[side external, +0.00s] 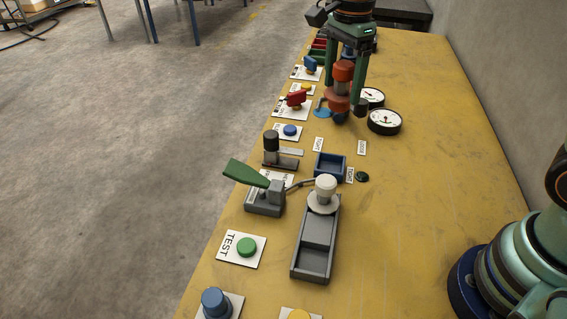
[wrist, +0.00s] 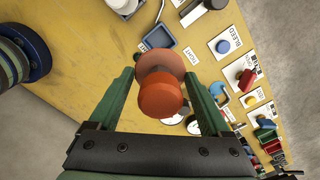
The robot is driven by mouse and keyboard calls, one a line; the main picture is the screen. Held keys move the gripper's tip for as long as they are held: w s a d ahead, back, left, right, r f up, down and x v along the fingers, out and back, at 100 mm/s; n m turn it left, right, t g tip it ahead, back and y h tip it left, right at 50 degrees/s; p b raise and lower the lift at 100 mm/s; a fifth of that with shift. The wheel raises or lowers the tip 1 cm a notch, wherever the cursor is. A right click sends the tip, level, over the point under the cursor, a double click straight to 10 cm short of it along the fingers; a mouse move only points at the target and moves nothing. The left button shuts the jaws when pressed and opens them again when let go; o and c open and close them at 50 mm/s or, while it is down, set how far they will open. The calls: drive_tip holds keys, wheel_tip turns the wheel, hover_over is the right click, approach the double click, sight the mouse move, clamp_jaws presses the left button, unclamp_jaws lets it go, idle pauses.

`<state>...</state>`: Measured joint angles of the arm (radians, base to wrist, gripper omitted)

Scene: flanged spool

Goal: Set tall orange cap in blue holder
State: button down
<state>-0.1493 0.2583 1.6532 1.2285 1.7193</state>
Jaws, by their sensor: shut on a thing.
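The tall orange cap (side external: 343,71) has an orange top, a greyish neck and a wide orange flange below. In the wrist view the cap (wrist: 160,95) sits between the two green fingers. My gripper (side external: 343,98) is shut on it and holds it upright at the far part of the table. In the wrist view my gripper (wrist: 160,75) hides whatever is under the cap. The blue holder (side external: 328,177), a small open square box, stands nearer the camera, apart from the cap. It also shows beyond the cap in the wrist view (wrist: 173,43).
Two round gauges (side external: 385,121) stand just right of my gripper. A grey tray with a white-topped knob (side external: 325,185) and a green-handled lever (side external: 247,174) stand in front. Several buttons and red and blue handles line the left edge.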

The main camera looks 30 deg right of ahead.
wheel_tip(320, 180, down, 17)
drive_tip(key=shift+f, duration=0.1)
idle(0.4)
drive_tip(key=shift+f, duration=0.3)
unclamp_jaws()
